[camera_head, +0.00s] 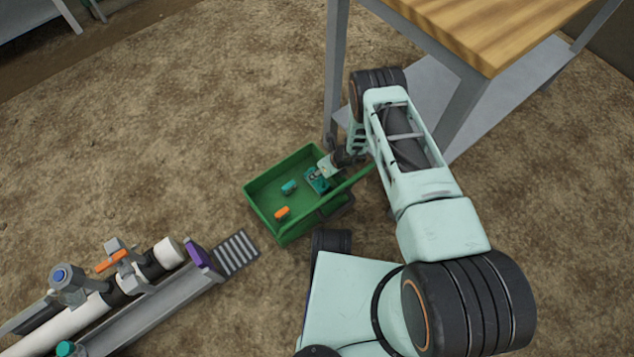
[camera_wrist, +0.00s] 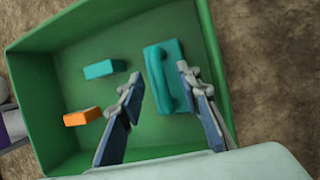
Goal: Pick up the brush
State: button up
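The brush, a teal block with a raised handle, lies in the green crate near its right side in the wrist view (camera_wrist: 161,65). In the head view the brush (camera_head: 317,183) is partly hidden by my gripper (camera_head: 326,166). In the wrist view my gripper (camera_wrist: 159,77) is open, with one finger to the left of the brush and one to its right. Nothing is held. I cannot tell how far the fingertips are above the brush or whether they touch it.
The green crate (camera_head: 262,217) stands on bare ground and also holds a small teal block (camera_head: 289,187) and an orange block (camera_head: 282,213). A wood-topped table (camera_head: 490,30) stands close behind my arm. A pipe assembly (camera_head: 130,285) lies at the lower left. Open ground lies left.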

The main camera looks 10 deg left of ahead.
grip_shut()
dwell(0.5)
notch_tip(320, 180, up, 10)
jog(key=p, duration=0.4)
jog(key=shift+p, duration=0.3)
jog(key=c, duration=0.6)
grip_release()
jog(key=shift+c, duration=0.2)
grip_shut()
